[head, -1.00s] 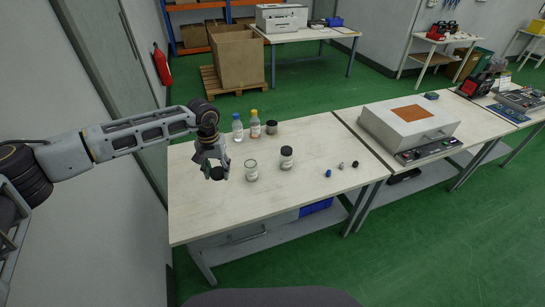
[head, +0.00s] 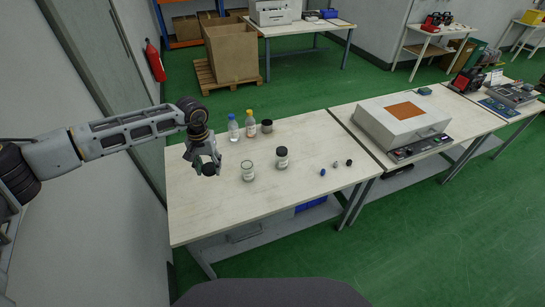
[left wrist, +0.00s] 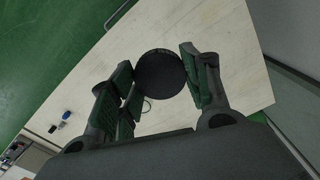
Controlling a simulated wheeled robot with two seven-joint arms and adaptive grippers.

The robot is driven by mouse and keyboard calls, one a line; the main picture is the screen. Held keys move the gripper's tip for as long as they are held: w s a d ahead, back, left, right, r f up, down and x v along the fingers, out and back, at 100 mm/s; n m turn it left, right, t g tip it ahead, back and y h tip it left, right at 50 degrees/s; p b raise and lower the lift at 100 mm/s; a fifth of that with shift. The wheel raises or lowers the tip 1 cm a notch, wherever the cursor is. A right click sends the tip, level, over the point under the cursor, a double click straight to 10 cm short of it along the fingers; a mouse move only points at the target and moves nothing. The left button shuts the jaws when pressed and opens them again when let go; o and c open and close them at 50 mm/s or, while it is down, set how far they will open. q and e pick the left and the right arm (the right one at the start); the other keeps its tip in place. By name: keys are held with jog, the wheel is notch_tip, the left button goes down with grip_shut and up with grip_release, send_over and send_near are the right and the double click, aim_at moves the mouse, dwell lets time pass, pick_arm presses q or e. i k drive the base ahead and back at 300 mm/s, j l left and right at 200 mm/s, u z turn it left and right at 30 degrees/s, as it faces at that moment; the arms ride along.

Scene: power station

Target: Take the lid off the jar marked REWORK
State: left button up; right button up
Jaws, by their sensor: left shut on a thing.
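My left gripper (head: 207,163) is shut on a round black lid (head: 208,169), held over the left part of the table, left of an open glass jar. The lid also shows from above in the left wrist view (left wrist: 160,74), between the fingers. The open jar (head: 248,172) stands upright with a pale label and no lid on it. A second jar (head: 282,158), with a black lid on and a pale label, stands to its right. The label words are too small to read. My right gripper is not in view.
A clear blue-capped bottle (head: 233,130), a yellow-capped bottle (head: 250,127) and a dark container (head: 267,126) stand behind the jars. Several small parts (head: 336,165) lie to the right. The table's (head: 215,220) front is bare. A grey box-shaped machine (head: 400,122) stands farther right.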

aim_at(247, 168)
jog(key=i+z, duration=0.35)
jog(key=z, duration=0.15)
jog(key=i+j+z, duration=0.25)
jog(key=z, duration=0.2)
jog(key=i, duration=0.1)
